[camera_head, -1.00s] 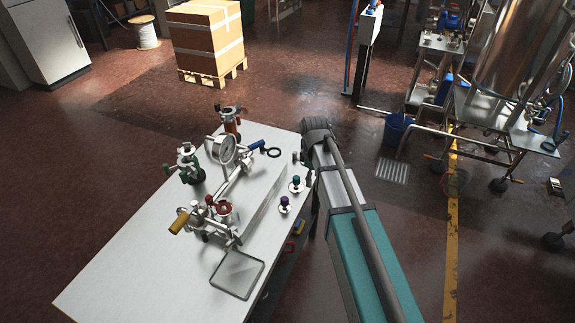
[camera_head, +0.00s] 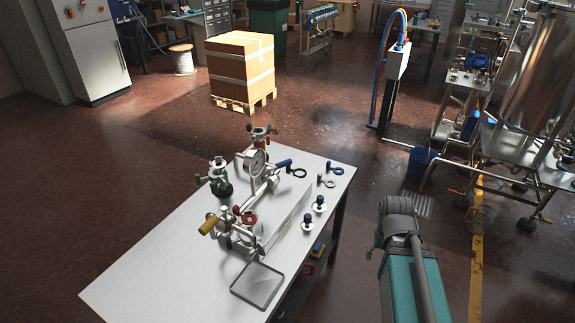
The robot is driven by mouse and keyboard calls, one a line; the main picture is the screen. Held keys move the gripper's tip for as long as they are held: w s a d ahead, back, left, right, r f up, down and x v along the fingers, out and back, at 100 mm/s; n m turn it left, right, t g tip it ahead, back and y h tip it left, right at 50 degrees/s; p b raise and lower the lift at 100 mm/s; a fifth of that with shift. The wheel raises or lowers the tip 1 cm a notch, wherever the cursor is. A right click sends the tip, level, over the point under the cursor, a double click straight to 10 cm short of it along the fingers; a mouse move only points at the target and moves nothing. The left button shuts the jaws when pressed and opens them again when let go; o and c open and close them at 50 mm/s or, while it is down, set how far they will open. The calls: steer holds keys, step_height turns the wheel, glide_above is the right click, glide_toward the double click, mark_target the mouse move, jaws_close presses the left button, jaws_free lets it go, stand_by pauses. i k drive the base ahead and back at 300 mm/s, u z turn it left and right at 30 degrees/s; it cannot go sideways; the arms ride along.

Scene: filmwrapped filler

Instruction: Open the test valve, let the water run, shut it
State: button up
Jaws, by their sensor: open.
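A pipe rig stands on the white table with a round pressure gauge (camera_head: 257,163). I cannot tell which one is the test valve, nor whether any valve is open. No running water shows. My teal and grey arm is right of the table, apart from the rig. My gripper is not visible.
A boxed pallet (camera_head: 240,68) stands behind. A blue bucket (camera_head: 419,163) and steel tank equipment are at the right. Open floor lies left of the table.

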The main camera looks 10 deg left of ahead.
mark_target(289, 162)
steer(key=k, duration=1.35)
steer(key=z, duration=0.4)
steer(key=i, duration=2.2)
steer(key=u, duration=0.5)
